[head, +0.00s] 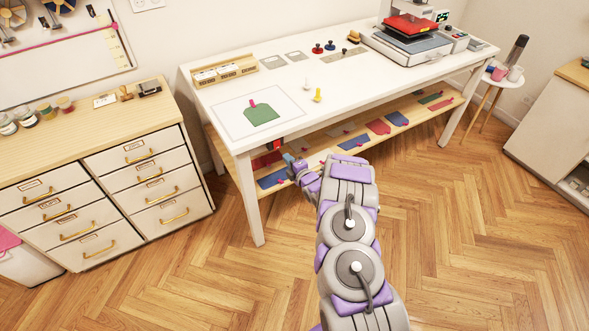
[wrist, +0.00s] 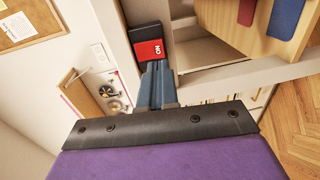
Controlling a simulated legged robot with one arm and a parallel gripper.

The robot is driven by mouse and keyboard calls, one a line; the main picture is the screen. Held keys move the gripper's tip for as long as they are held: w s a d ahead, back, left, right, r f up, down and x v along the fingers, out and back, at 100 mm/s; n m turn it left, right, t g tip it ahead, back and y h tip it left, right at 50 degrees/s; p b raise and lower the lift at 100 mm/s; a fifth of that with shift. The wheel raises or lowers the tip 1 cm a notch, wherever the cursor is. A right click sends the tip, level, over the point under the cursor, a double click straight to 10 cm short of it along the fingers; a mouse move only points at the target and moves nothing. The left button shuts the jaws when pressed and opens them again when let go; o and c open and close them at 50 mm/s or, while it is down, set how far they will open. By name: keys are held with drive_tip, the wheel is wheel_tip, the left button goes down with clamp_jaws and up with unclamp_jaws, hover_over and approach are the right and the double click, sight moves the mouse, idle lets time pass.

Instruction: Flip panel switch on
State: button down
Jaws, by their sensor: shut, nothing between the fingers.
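The panel switch (wrist: 150,48) is a rocker with a black part and a red part bearing white "ON" lettering. It sits in a pale frame at the top centre of the wrist view. In the head view a small red and black patch under the table's front edge looks like the same switch (head: 274,143). My gripper (wrist: 154,66) has its blue fingers together with nothing between them, tips at the lower edge of the red part. I cannot tell whether they touch it. In the head view my gripper (head: 288,158) is just below and right of the switch.
A white table (head: 225,125) stands over a wooden lower shelf (head: 330,143) holding coloured fabric pieces. A drawer cabinet (head: 160,205) stands at left. A table leg (head: 250,205) is close left of my gripper. The wooden floor (head: 450,240) at right is clear.

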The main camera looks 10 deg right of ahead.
sight(278, 148)
drive_tip(key=b+x, duration=0.1)
drive_tip(key=x, duration=0.4)
drive_tip(key=shift+w+f+b, duration=0.1)
drive_tip(key=shift+w+b, duration=0.2)
drive_tip(key=shift+b, duration=0.1)
drive_tip(key=shift+w, duration=0.1)
drive_tip(key=shift+p, duration=0.3)
